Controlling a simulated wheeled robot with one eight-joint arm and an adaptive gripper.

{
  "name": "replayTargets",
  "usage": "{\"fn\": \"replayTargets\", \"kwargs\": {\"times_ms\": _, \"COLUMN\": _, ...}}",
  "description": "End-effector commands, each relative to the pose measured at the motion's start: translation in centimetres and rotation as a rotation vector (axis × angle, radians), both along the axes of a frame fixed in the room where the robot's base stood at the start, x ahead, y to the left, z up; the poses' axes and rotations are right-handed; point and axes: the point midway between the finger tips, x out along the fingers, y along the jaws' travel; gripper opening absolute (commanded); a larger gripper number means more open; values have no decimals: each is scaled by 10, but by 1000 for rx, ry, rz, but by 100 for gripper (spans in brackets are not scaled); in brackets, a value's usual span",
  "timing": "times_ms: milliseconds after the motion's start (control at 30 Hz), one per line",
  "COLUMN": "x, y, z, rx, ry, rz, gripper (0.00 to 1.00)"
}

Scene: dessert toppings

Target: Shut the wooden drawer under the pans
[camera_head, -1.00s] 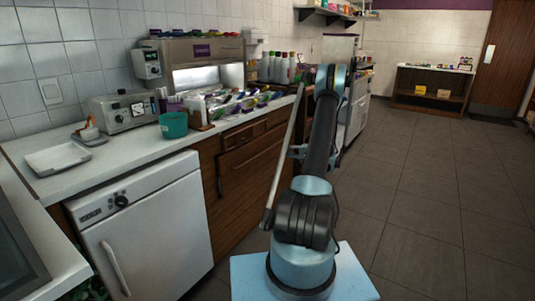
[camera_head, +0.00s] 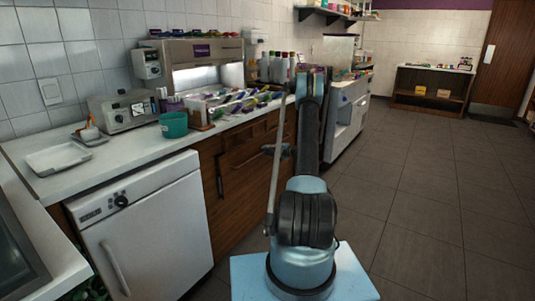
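The wooden drawer (camera_head: 248,166) is in the brown cabinet front below the counter, under the topping pans (camera_head: 232,103). Its front seems to stand slightly proud of the cabinet, with a dark edge at its left side; how far it is out is hard to tell. My arm rises in front of the cabinet and hides its right part. A small dark part at the arm's left, which looks like my gripper (camera_head: 277,150), is just right of the drawer front. Its fingers are too small to make out, and I cannot tell whether it touches the drawer.
A white under-counter appliance (camera_head: 148,232) stands left of the drawer. On the counter (camera_head: 120,165) are a teal tub (camera_head: 173,125), a grey machine (camera_head: 124,111) and a white tray (camera_head: 58,158). The tiled floor (camera_head: 430,200) to the right is open.

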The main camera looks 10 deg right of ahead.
Motion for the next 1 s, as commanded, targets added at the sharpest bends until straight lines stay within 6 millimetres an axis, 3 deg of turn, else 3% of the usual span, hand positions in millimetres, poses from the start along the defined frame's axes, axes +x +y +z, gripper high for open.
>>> {"fn": "replayTargets", "kwargs": {"times_ms": 233, "x": 0, "y": 0, "z": 0, "rx": 0, "ry": 0, "rz": 0, "gripper": 21}}
{"fn": "replayTargets", "kwargs": {"times_ms": 333, "x": 0, "y": 0, "z": 0, "rx": 0, "ry": 0, "rz": 0, "gripper": 0}}
{"fn": "replayTargets", "kwargs": {"times_ms": 567, "x": 1, "y": 2, "z": -1, "rx": -1, "ry": 1, "rz": 1, "gripper": 0}}
{"fn": "replayTargets", "kwargs": {"times_ms": 833, "x": 27, "y": 29, "z": -2, "rx": -2, "ry": 1, "rz": 3, "gripper": 0}}
{"fn": "replayTargets", "kwargs": {"times_ms": 1000, "x": 31, "y": 33, "z": -2, "rx": -1, "ry": 2, "rz": 1, "gripper": 0}}
